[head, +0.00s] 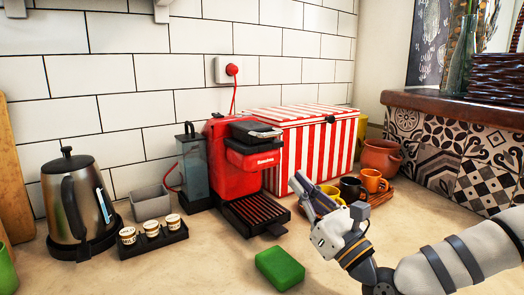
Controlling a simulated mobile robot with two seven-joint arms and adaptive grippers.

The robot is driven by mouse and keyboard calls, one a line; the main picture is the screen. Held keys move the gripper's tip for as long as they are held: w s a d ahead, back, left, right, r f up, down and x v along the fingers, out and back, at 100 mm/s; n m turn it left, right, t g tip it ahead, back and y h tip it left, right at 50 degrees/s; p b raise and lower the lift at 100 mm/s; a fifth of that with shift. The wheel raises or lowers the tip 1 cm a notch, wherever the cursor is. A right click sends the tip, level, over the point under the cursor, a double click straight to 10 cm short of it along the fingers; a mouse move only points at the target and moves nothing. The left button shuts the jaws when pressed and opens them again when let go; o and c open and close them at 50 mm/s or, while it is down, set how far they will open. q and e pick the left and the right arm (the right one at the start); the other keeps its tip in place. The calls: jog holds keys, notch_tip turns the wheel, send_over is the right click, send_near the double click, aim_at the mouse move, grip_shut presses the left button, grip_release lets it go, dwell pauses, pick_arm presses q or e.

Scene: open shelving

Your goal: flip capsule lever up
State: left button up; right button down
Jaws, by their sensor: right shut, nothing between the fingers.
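A red capsule coffee machine (222,165) stands against the tiled wall, with a dark drip tray (262,212) at its front. A dark and silver lever (264,132) on its top looks roughly flat; its exact angle is hard to tell. My right gripper (298,183) comes in from the lower right. Its fingers are shut and empty, pointing up and left. It is in front of the striped box, to the right of the machine and apart from the lever. My left gripper is not in view.
A kettle (75,200) and a capsule holder (155,240) stand left of the machine. A green sponge (280,268) lies in front. A red-striped box (315,135) stands close on the machine's right. Cups (374,181) sit on a tray behind my gripper.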

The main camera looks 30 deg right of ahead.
aim_at(256, 132)
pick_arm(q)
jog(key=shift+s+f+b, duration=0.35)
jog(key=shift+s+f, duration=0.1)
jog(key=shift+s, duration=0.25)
pick_arm(e)
jog(key=x, duration=0.9)
jog(key=shift+w+r, duration=0.25)
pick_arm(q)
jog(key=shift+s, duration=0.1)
